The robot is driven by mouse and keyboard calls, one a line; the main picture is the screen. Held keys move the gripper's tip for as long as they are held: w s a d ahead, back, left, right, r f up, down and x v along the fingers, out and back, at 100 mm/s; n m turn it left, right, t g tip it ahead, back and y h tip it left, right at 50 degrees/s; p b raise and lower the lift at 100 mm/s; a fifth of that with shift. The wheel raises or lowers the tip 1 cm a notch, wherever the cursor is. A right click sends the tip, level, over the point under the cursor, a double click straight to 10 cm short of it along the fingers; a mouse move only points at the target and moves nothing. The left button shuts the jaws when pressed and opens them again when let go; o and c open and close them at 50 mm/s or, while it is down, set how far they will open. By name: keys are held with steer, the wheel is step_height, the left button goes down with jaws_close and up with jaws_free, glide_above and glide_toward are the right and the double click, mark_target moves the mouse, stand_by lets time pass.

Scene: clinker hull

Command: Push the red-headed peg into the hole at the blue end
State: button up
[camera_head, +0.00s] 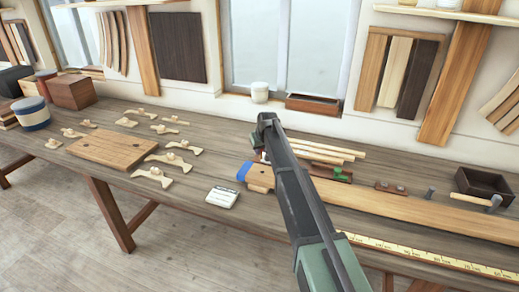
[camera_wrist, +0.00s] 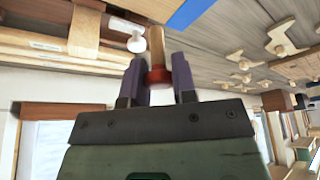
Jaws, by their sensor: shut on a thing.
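My gripper (camera_wrist: 160,84) is shut on the red-headed peg in the wrist view. The peg's red head (camera_wrist: 158,74) is between the fingertips, and its tan shaft (camera_wrist: 156,44) points away from the gripper. The blue end (camera_head: 243,171) belongs to a wooden piece (camera_head: 260,178) lying on the bench, just left of my arm. The blue shows at the top of the wrist view (camera_wrist: 188,12), to the right of the peg and apart from it. I cannot make out the hole.
A long plank (camera_head: 420,208), pale sticks (camera_head: 325,151) and a hammer (camera_head: 475,200) lie to the right. A yellow tape (camera_head: 430,257) runs along the front edge.

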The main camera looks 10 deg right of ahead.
steer(key=shift+s+d+f, duration=0.15)
steer(key=shift+d, duration=0.2)
steer(key=shift+d+f+b, duration=0.1)
steer(key=shift+f+b, duration=0.25)
steer(key=shift+b, duration=0.25)
step_height(320, 180, down, 5)
steer(key=b, duration=0.4)
steer(key=shift+r+b, duration=0.1)
steer(key=shift+b, duration=0.25)
steer(key=shift+f, duration=0.2)
steer(key=shift+f+b, duration=0.25)
steer(key=shift+b, duration=0.2)
steer(key=shift+f+b, duration=0.95)
steer(key=shift+s+r, duration=0.1)
steer(key=o, duration=1)
steer(key=shift+c, duration=0.2)
